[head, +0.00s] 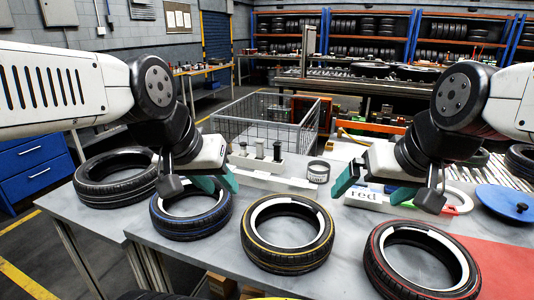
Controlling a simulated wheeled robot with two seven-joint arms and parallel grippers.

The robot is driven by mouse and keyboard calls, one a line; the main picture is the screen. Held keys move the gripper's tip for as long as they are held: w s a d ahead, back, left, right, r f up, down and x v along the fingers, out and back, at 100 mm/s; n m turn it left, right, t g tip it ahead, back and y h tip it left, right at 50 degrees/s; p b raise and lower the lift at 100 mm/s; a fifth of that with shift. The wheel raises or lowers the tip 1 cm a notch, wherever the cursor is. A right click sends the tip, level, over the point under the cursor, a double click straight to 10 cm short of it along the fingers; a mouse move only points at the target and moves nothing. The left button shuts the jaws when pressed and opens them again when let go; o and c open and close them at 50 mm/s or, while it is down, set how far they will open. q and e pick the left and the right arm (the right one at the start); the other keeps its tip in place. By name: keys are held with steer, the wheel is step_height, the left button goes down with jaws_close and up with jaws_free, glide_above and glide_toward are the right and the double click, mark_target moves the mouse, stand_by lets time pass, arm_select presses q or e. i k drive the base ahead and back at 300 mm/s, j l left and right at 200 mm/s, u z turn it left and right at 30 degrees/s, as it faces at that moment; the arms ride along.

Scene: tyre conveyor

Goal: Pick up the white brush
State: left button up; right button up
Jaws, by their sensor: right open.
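I cannot clearly make out a white brush. A white stand (291,183) at mid-table holds several small upright pieces (260,150) with dark tops, too small to identify. My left gripper (215,182) hangs over the blue-striped tyre (191,231), left of the stand. Its teal fingertips show, but how far apart they are is unclear. My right gripper (374,188) is open and empty, right of the stand and beside a white block marked "red" (362,196). It partly hides things behind it.
A yellow-striped tyre (287,260) and a red-striped tyre (421,284) lie in front, and a plain black tyre (117,193) lies left. A small tin (318,171) stands by the stand. A blue disc (505,202) is right. A wire basket (262,113) stands behind.

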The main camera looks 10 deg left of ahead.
mark_target(259, 142)
steer(key=z, duration=1.3)
steer(key=u, duration=1.6)
steer(key=i+j, duration=0.1)
steer(key=j, duration=0.3)
steer(key=i+j, duration=0.15)
steer(key=j, duration=0.25)
steer(key=j+z, duration=0.1)
steer(key=z, duration=1.65)
